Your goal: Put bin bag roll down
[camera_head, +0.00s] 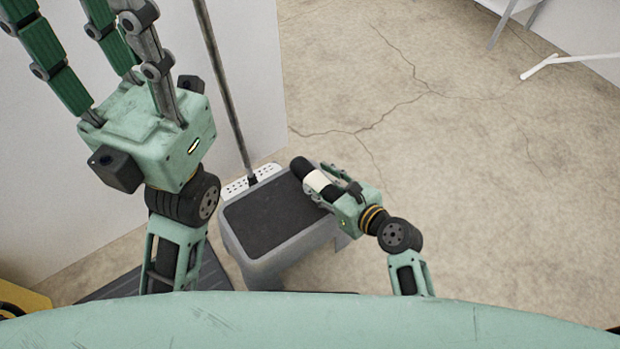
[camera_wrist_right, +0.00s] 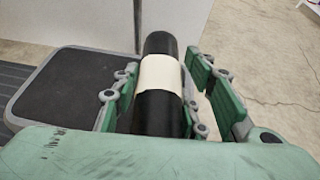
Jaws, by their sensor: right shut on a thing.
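The bin bag roll (camera_head: 315,181) is a black cylinder with a white band. In the right wrist view the roll (camera_wrist_right: 160,73) lies between the green fingers, pointing away from the palm. My right gripper (camera_head: 333,183) is shut on it. The roll is over the right part of a grey step stool (camera_head: 272,212) with a black top; I cannot tell whether it touches. The stool also shows in the wrist view (camera_wrist_right: 70,85). My left gripper (camera_head: 90,30) is large at the upper left, empty, its fingers apart and their tips partly cut off.
A pole with a white perforated head (camera_head: 250,180) stands behind the stool against the white wall (camera_head: 255,80). A dark flat panel (camera_head: 215,280) lies left of the stool. White legs (camera_head: 560,60) show at the far right.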

